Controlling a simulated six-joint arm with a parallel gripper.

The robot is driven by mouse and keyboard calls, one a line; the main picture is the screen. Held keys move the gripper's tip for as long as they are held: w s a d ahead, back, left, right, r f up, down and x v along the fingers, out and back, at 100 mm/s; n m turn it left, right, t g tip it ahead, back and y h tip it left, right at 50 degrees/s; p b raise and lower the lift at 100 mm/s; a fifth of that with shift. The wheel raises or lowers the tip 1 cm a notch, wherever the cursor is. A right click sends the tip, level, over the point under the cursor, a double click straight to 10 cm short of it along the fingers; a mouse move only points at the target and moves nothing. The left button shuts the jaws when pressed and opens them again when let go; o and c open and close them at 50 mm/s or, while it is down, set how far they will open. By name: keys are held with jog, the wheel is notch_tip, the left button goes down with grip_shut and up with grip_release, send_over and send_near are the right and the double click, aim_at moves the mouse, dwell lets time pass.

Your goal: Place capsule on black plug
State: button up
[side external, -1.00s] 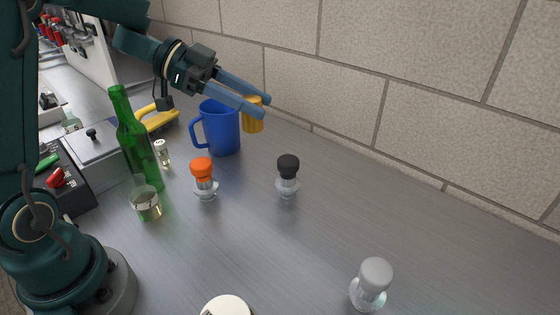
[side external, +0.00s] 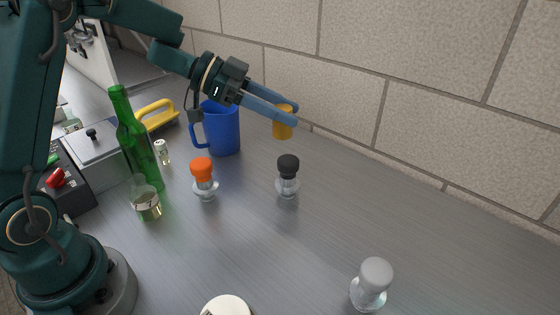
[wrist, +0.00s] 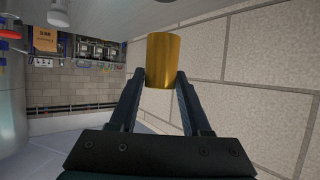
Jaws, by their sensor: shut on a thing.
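A gold capsule (side external: 283,124) is held between the fingertips of my gripper (side external: 290,114), up in the air near the wall. The capsule (wrist: 163,60) also shows in the wrist view, upright in the picture between my two fingers (wrist: 158,85). The black plug (side external: 288,166) tops a small clear glass stopper standing on the metal table (side external: 250,240). In the side external view it is below the capsule, with a clear gap between them. The wrist view does not show the black plug.
An orange-topped stopper (side external: 202,171) stands left of the black one, and a grey-topped one (side external: 374,275) stands at the front right. A blue mug (side external: 222,128), a green bottle (side external: 137,140) and a glass (side external: 146,200) stand to the left. The table right of the black plug is clear.

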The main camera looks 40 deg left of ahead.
aim_at(291, 136)
jog(key=shift+w+d+f, duration=0.25)
jog(key=shift+d+f, duration=0.2)
jog(key=shift+d, duration=0.15)
jog(key=shift+f, duration=1.95)
jog(key=shift+f, duration=0.1)
jog(key=o, duration=0.7)
